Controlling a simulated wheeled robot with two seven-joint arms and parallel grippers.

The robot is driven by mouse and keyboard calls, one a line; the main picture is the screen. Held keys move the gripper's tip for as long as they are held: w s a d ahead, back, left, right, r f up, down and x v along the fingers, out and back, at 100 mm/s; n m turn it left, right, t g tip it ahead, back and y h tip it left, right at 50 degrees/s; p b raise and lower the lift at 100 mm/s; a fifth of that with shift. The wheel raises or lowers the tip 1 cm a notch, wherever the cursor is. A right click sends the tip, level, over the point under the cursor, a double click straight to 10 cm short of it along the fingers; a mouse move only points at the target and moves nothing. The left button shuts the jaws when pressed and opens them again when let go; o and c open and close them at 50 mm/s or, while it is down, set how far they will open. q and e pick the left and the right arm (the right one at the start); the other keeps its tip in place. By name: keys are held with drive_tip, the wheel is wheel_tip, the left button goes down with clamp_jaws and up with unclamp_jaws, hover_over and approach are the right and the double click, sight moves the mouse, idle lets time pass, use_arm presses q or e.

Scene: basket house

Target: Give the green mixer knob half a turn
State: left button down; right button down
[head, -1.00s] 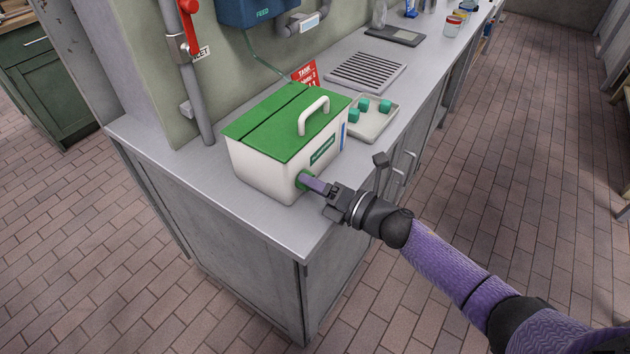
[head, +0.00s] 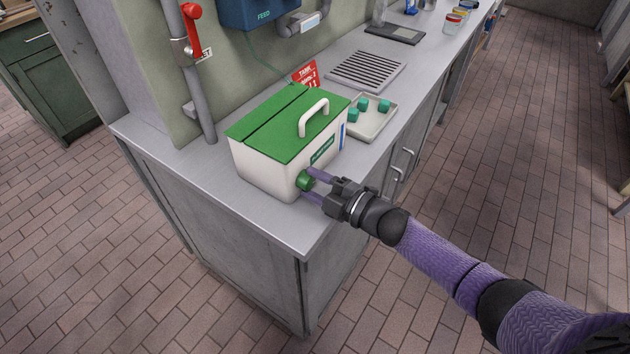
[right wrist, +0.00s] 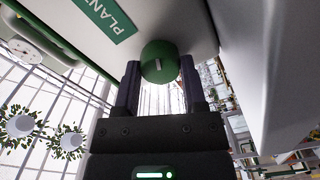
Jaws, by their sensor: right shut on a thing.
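The green mixer knob (head: 304,181) sits on the front face of a white box (head: 262,172) with a green lid, low and near the box's corner. My right gripper (head: 309,184) is shut on the knob, one purple finger above it and one below in the head view. In the right wrist view the round knob (right wrist: 160,55) lies between the two fingertips (right wrist: 159,66), with a short pale mark on its face. My left gripper is not in view.
The box stands on a grey metal counter (head: 180,157) near its front corner. A tray (head: 371,126) with green cubes lies behind it, beside a grille (head: 366,71). A pipe with a red lever (head: 193,27) rises at the wall. The floor to the right is open.

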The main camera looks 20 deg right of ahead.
drive_tip(key=m+p, duration=0.1)
drive_tip(key=m, duration=1)
drive_tip(key=shift+m, duration=0.4)
idle(0.3)
drive_tip(key=shift+c, duration=0.7)
unclamp_jaws()
drive_tip(key=p+v, duration=0.2)
drive_tip(key=v, duration=0.8)
